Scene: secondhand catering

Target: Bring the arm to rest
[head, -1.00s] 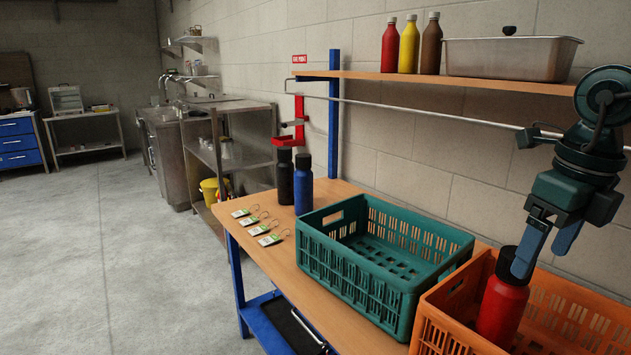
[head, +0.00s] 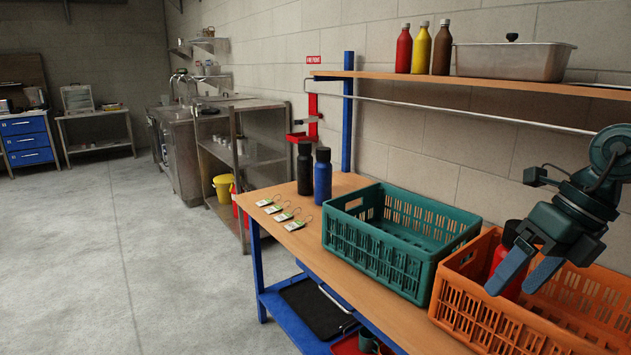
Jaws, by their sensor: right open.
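My right gripper (head: 525,276) is open and empty, with its fingers spread and pointing down and left. It hangs in front of and above the orange crate (head: 478,309) at the right. A red bottle with a black cap (head: 498,258) stands in the orange crate, partly hidden behind the gripper. I cannot tell from this view how far the fingers are from the bottle. My left gripper is not in view.
A green crate (head: 389,262) stands on the wooden bench. A black bottle (head: 305,168), a blue bottle (head: 322,175) and several tags (head: 279,216) are left of it. A shelf (head: 440,82) with sauce bottles and a steel pan (head: 510,61) runs above. Floor at left is clear.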

